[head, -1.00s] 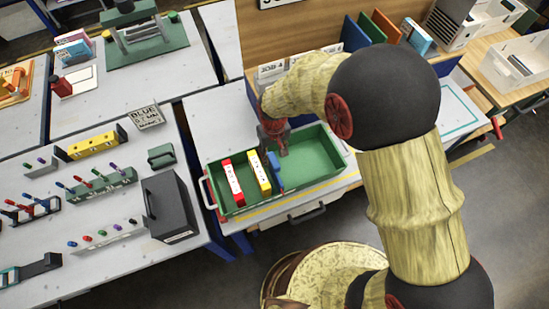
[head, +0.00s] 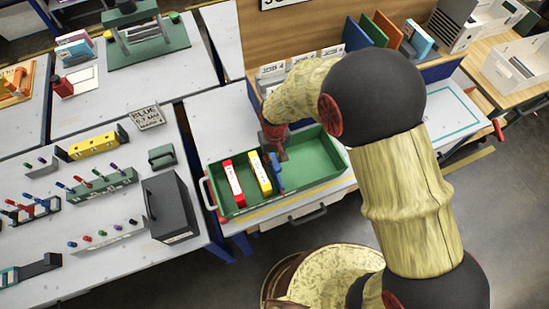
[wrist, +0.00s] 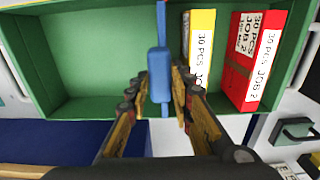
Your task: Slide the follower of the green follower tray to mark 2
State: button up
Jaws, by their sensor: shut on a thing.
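The green follower tray (head: 318,158) is an open box on the middle bench. Its blue follower (head: 278,173) stands upright across it, to the right of a yellow box (head: 260,174) and a red box (head: 234,184). My gripper (head: 274,152) comes down from above on the follower. In the wrist view the follower (wrist: 160,72) is between my fingers (wrist: 160,85), which are shut on its upright tab. The yellow box (wrist: 199,45) is close beside the fingers, and the red box (wrist: 258,55) lies beyond it. I cannot make out the tray's marks.
The tray's right part is empty. A white handle (head: 207,192) is at its left end. Job bins (head: 272,70) and upright folders (head: 375,40) stand behind it. A dark case (head: 170,207) and pen racks (head: 100,185) are on the left bench.

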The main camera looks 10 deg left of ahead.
grip_shut()
dwell(0.3)
jog(key=s+a, duration=0.7)
jog(key=a, duration=0.4)
jog(key=shift+a, duration=0.25)
jog(key=o, duration=0.7)
grip_release()
